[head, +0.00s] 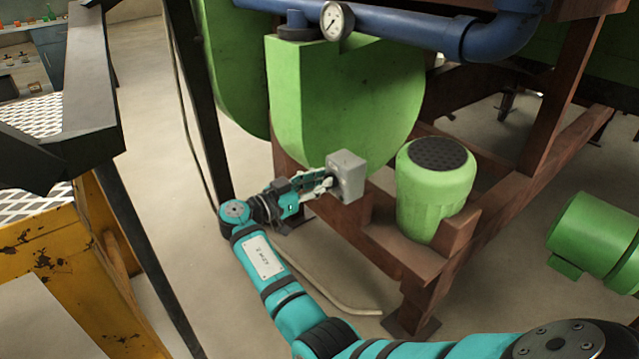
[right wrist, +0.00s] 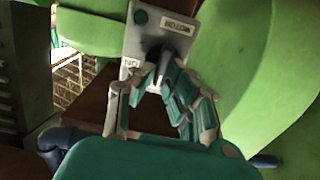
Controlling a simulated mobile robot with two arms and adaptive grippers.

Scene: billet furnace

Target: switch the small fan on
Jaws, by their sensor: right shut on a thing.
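A small grey switch box (head: 346,170) is mounted in front of the green rounded housing (head: 345,100). In the right wrist view the box (right wrist: 187,47) has a green button or lamp (right wrist: 140,16), a pale label and a dark knob (right wrist: 155,50). My right gripper (head: 326,186) is at the face of the box. In the right wrist view its fingertips (right wrist: 157,72) are closed around the dark knob, which they partly hide. The knob's exact setting cannot be told. My left gripper is not in view.
A green motor with a dark grille top (head: 436,188) stands on the brown steel frame (head: 515,200) right of the box. A blue pipe (head: 400,32) with a gauge (head: 335,20) runs above. Yellow framework (head: 45,260) stands left. Open floor (head: 185,215) lies between.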

